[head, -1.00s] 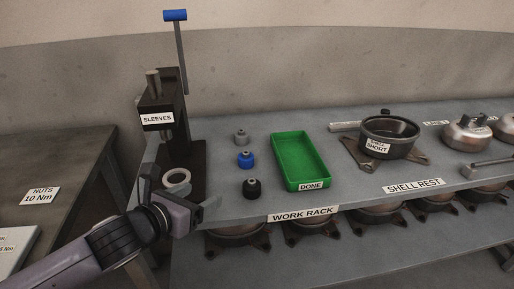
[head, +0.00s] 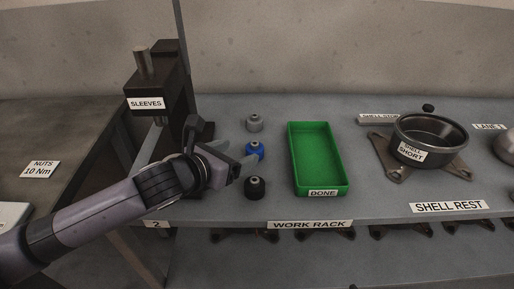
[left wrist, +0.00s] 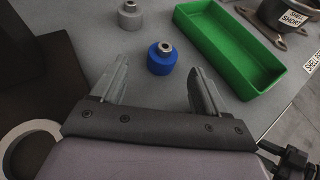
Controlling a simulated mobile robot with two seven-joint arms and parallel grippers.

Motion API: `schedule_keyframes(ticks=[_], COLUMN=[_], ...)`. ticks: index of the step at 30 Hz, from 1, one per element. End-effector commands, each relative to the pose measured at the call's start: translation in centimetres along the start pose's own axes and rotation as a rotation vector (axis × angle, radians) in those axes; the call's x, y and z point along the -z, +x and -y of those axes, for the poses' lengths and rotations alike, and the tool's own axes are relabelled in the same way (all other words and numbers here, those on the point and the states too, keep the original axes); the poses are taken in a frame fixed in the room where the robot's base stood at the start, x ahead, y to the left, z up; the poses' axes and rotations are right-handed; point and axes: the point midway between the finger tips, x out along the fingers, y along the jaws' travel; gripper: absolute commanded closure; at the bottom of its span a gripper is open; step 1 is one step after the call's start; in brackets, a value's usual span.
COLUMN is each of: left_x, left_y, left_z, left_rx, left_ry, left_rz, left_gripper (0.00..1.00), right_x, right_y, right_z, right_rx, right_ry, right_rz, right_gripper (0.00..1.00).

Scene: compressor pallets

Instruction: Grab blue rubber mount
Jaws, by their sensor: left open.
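The blue rubber mount (head: 254,151) stands upright on the work rack between a grey mount (head: 254,123) behind it and a black mount (head: 254,187) in front. My left gripper (head: 246,162) is open and empty, just left of the blue mount, and covers part of its left side in the head view. In the left wrist view the blue mount (left wrist: 162,58) is just beyond the gap between the two fingertips (left wrist: 158,72). The grey mount (left wrist: 130,15) also shows there, beyond the left finger. My right gripper is not in view.
A green tray (head: 342,160) marked DONE stands right of the mounts. A dark press (head: 158,85) marked SLEEVES is at the left. A pot-like shell (head: 428,132) on a bracket is at the right. Bare rack top lies between tray and shell.

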Motion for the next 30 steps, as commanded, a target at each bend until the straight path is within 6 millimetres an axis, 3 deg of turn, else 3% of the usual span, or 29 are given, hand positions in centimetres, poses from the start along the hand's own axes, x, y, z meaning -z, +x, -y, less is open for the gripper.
schedule_keyframes(ticks=[15, 27, 29, 30], left_x=[0.0, 0.0, 0.0, 0.0], left_y=[5.2, 6.0, 6.0, 6.0], left_z=[0.5, 0.5, 0.5, 0.5], left_rx=[0.000, 0.000, 0.000, 0.000], left_ry=[-0.001, 0.000, 0.000, 0.000], left_rz=[0.000, 0.001, 0.001, 0.001], left_gripper=[0.26, 0.26, 0.42, 0.55], right_x=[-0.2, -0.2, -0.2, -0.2], right_y=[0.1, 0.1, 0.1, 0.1], right_z=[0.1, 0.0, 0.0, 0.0], right_rx=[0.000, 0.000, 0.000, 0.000], right_ry=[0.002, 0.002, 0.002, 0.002], right_rz=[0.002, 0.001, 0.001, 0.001], right_gripper=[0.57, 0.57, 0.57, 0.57])
